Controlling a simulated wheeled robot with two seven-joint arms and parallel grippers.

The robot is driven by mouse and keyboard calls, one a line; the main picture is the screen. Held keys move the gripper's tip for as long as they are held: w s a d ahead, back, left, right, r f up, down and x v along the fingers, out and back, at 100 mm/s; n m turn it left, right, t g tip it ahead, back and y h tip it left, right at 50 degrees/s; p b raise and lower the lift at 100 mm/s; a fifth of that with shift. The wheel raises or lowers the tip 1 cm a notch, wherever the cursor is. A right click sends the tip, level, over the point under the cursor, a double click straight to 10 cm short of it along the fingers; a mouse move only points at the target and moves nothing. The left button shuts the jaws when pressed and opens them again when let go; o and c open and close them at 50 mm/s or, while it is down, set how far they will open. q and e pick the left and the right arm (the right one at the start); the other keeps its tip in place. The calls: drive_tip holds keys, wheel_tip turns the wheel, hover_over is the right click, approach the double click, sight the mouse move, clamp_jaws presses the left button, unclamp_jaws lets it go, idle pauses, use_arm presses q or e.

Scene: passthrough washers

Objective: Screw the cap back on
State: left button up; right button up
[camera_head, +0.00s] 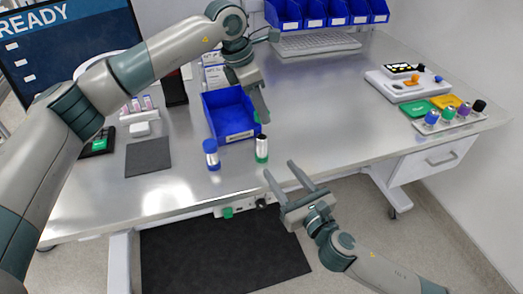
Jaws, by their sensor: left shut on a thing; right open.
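My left gripper (262,115) is above the front right corner of the blue bin, pointing down. It is shut on a small green thing, probably the cap (257,117), mostly hidden by the fingers. A bottle with a green lower part, a white band and a dark top (262,149) stands upright on the table, below and apart from the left gripper. A second bottle with a blue top and blue base (211,154) stands to its left. My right gripper (279,168) is open and empty near the table's front edge, just right of and nearer than the green bottle.
The blue bin (234,136) stands behind the bottles. A dark mat (148,157) lies at the left. A rack of several coloured-cap vials (450,121) and small trays (410,84) stand at the right. The table between bin and rack is clear.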

use_arm(q)
drive_tip(key=shift+w, duration=0.15)
use_arm(e)
drive_tip(key=x, duration=1.2)
drive_tip(key=shift+w+f, duration=0.1)
drive_tip(key=shift+c, duration=0.6)
clamp_jaws()
use_arm(q)
hover_over(265, 136)
drive_tip(key=a, duration=0.2)
drive_tip(key=shift+s+d+f, duration=0.15)
drive_tip(key=shift+f, duration=1.15)
drive_tip(key=shift+s+d+f, duration=0.1)
drive_tip(key=shift+f, duration=1.15)
